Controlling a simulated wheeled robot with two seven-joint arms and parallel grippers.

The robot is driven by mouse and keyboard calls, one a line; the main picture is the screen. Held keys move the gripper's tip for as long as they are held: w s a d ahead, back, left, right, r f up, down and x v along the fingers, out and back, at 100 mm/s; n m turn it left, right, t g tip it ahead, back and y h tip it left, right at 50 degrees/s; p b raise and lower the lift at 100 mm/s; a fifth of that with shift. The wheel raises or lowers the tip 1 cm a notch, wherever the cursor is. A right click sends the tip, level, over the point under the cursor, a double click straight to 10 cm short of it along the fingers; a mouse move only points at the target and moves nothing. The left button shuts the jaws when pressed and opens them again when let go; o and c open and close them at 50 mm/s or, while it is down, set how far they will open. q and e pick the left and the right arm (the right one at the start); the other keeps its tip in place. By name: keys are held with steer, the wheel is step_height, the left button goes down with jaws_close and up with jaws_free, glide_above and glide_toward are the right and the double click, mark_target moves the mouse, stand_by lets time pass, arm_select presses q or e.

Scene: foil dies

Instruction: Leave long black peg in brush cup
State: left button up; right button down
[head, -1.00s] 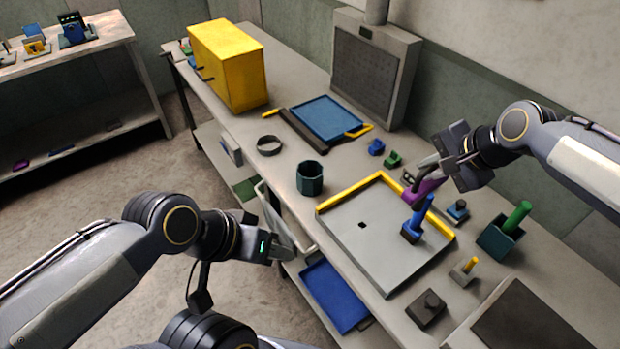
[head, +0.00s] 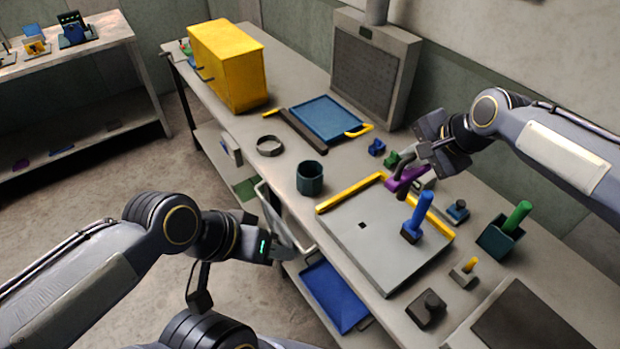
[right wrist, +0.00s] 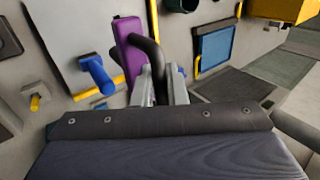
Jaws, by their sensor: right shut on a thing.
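The dark teal eight-sided cup (head: 310,178), likely the brush cup, stands open on the bench left of the grey board; its edge shows in the right wrist view (right wrist: 178,4). My right gripper (head: 408,162) is shut on a black bent handle (right wrist: 150,62) that rises by a purple block (right wrist: 127,48). The purple block (head: 404,178) is at the board's back edge; whether it touches the bench is unclear. I cannot tell for sure which thing is the long black peg. My left gripper (head: 282,250) hangs at the bench's front edge; its finger gap is unclear.
The grey board (head: 350,245) has a yellow rim and carries a blue peg (head: 420,211) on a dark base. A green peg (head: 518,214) stands in a teal box (head: 490,238). A dark bar (head: 301,133) lies by a blue tray (head: 328,116). Bench around the cup is fairly clear.

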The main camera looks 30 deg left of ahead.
steer(key=w+a, duration=0.4)
steer(key=a, duration=0.8)
steer(key=shift+w+a, duration=0.15)
steer(key=shift+w, duration=0.15)
stand_by(0.8)
steer(key=shift+r, duration=0.15)
